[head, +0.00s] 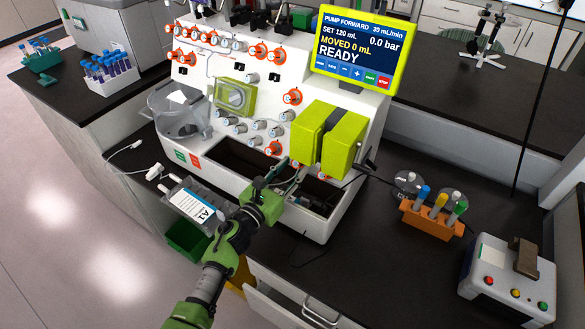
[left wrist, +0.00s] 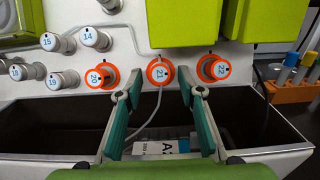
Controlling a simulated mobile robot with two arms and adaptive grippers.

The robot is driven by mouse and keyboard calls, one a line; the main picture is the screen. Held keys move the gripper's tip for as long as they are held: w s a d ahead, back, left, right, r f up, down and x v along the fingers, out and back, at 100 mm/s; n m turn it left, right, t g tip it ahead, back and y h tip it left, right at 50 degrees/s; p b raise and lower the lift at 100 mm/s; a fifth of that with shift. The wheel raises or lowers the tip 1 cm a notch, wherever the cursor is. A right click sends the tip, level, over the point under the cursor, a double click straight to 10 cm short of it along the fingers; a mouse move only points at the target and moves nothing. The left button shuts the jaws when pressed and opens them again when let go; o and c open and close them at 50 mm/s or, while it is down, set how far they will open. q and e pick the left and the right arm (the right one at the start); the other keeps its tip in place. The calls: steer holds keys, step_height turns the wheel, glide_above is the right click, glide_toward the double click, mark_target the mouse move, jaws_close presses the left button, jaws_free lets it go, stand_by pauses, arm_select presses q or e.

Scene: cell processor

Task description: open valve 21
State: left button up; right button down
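Valve 21 (left wrist: 160,72) is an orange round knob with a blue-numbered white face, low on the white machine's front. In the left wrist view it sits between valve 20 (left wrist: 101,76) on the left and valve 22 (left wrist: 214,68) on the right, both orange. My left gripper (left wrist: 160,95) is open and empty, its two green fingers pointing at the panel on either side of valve 21, apart from it. In the head view my left gripper (head: 285,172) reaches over the machine's front trough and partly hides that area. My right gripper is not in view.
Yellow-green blocks (head: 328,140) stick out above the valves. A grey tube (left wrist: 150,115) hangs by valve 21. The dark trough (left wrist: 60,128) lies below the fingers. Grey knobs (left wrist: 62,80) are at left. An orange tube rack (head: 431,217) stands right.

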arm_select(q)
steer(key=shift+w+d, duration=0.1)
steer(key=shift+d, duration=0.05)
jaws_close()
steer(key=shift+n, duration=0.4)
steer(key=n+y, duration=0.1)
steer(key=n, duration=0.2)
steer(key=shift+d+t+y, duration=0.15)
steer(key=shift+t+y, duration=0.25)
steer(key=shift+d+r+n+y, duration=0.1)
steer(key=shift+n+y, duration=0.9)
steer(key=shift+n, duration=1.5)
